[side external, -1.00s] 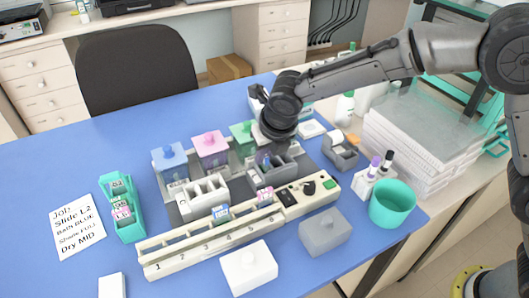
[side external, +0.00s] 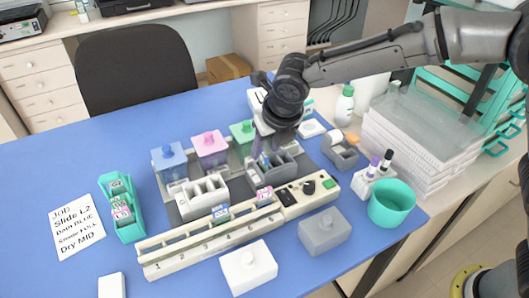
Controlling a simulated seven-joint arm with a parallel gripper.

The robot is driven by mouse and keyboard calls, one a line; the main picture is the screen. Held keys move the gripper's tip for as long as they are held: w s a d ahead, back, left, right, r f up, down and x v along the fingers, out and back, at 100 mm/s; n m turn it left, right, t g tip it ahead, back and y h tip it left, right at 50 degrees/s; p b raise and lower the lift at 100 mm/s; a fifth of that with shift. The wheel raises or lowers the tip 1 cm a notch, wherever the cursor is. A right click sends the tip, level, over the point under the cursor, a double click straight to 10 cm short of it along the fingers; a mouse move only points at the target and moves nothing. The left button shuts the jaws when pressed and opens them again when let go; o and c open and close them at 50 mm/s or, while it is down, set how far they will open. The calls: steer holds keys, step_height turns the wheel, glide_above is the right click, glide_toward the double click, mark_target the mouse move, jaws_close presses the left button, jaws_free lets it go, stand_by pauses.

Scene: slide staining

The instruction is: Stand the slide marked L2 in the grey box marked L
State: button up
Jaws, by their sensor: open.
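A grey open box (side external: 285,172) with slots stands behind the long cream rail; no letter L is readable on it. A small slide with a dark blue end (side external: 265,159) appears to stand upright in its left part. Its mark is too small to read. My gripper (side external: 262,145) is open just above that slide, pointing down, and its fingertips are partly hard to separate from the slide. Other slides stand in the teal rack (side external: 133,229) at left, and a blue-labelled slide (side external: 220,212) and a pink-labelled slide (side external: 265,194) are at the rail.
A white slotted rack (side external: 207,203) stands left of the grey box. Blue (side external: 170,160), pink (side external: 210,148) and green (side external: 241,134) lidded jars stand behind. White (side external: 249,272) and grey (side external: 325,235) knobbed blocks stand in front. A teal cup (side external: 392,207) is at right.

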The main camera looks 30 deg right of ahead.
steer(key=v, duration=1)
steer(key=s+d+r+m+t, duration=0.1)
steer(key=s+d+r+m, duration=0.15)
steer(key=d+r, duration=0.75)
steer(key=s+d+m, duration=0.7)
steer(key=d, duration=0.4)
steer(key=s+d+f+m, duration=0.2)
steer(key=s+f+m, duration=0.3)
steer(key=m, duration=0.8)
steer(key=s+d+f+m, duration=0.2)
steer(key=s+f+m, duration=0.4)
steer(key=s+m, duration=0.6)
steer(key=shift+d+m, duration=0.25)
steer(key=shift+m, duration=0.5)
